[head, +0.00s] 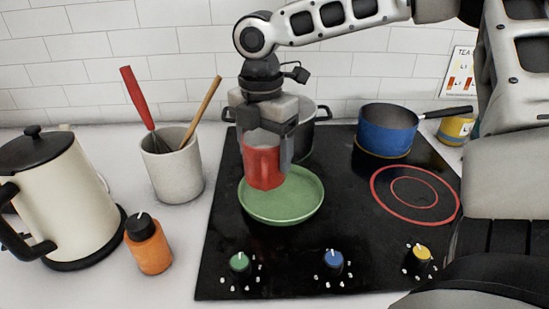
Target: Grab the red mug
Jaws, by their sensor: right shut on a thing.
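The red mug (263,169) has a pale upper part and shows in the middle of the head view. My right gripper (266,140) points down from above and is shut on the mug, with a finger at its right side. The mug is in front of or above the green pan (293,206); I cannot tell whether it touches the pan. The gripper hides part of the mug's top. My left gripper is not in view.
The black cooktop (225,269) has knobs along its front. A blue pot (388,128) stands at the back right and a grey pot (309,112) behind my gripper. A utensil crock (173,175), a kettle (62,200) and an orange bottle (150,252) stand left.

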